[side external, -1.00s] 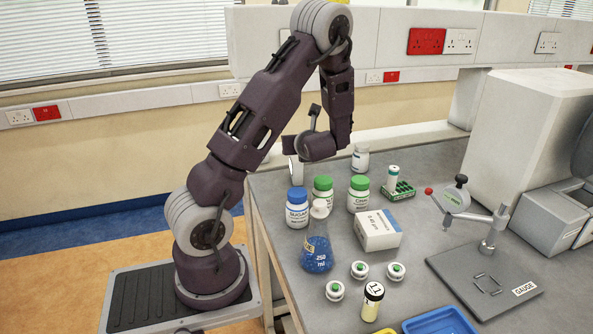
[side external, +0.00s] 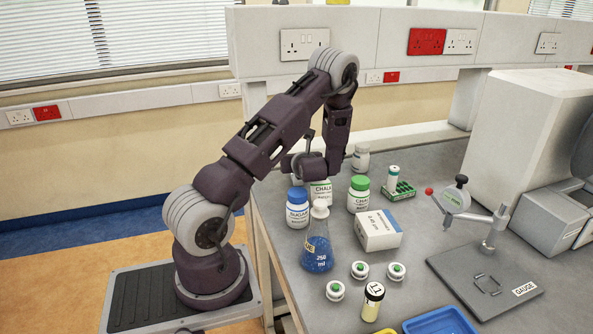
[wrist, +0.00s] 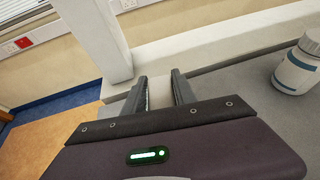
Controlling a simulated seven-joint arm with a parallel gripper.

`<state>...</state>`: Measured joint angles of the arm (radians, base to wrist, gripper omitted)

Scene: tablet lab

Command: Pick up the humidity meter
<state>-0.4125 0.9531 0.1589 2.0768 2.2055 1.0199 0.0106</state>
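I cannot make out with certainty which thing is the humidity meter. A small white object (side external: 297,169) shows only in part beside my wrist, behind the blue-capped bottle, and I cannot tell what it is.
A white bottle (side external: 361,159) stands behind, also in the wrist view (wrist: 299,68). A white box (side external: 377,232) is nearby.

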